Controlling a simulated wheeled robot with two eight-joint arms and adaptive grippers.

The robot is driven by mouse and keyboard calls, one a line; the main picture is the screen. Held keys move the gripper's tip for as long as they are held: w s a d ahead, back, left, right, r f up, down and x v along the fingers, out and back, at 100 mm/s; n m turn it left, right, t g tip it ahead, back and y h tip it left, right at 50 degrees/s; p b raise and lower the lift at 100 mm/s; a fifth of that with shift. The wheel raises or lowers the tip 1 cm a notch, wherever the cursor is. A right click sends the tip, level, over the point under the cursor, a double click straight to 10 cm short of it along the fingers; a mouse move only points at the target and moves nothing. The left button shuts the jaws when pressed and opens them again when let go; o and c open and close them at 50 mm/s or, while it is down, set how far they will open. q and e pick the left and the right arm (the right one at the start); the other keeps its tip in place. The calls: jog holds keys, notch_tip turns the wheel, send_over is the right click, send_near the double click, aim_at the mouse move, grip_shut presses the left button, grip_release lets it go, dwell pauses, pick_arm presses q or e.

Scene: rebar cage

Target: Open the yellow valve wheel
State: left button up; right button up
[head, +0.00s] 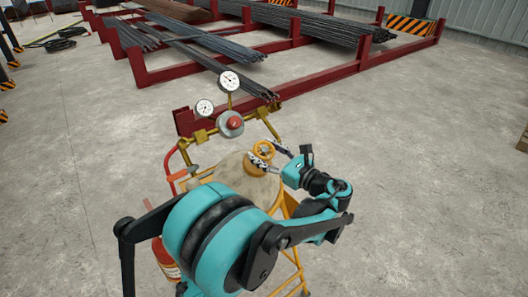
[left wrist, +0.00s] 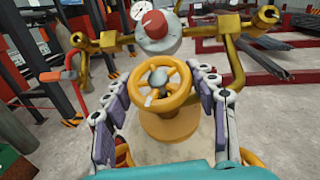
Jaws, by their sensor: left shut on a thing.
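The yellow valve wheel (left wrist: 162,88) is spoked, with a grey hub, and sits on a yellow valve body (left wrist: 170,127) in the left wrist view. In the head view the valve wheel (head: 264,150) is small, at the middle of the picture. My left gripper (left wrist: 162,92) has one finger on each side of the wheel and is shut on its rim. In the head view my left gripper (head: 262,160) partly hides the wheel and the valve body. My right gripper does not show in either view.
A regulator with a red knob (head: 233,122) and two gauges (head: 229,81) stands just behind the wheel. A red fire extinguisher (head: 163,258) is at lower left. Red racks (head: 300,67) with rebar stand farther back.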

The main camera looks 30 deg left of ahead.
pick_arm(q)
jog(key=shift+n+g, duration=1.9)
jog(key=shift+g, duration=0.1)
jog(key=o, duration=1.2)
jog(key=d, duration=1.2)
jog(key=shift+s+r, duration=0.15)
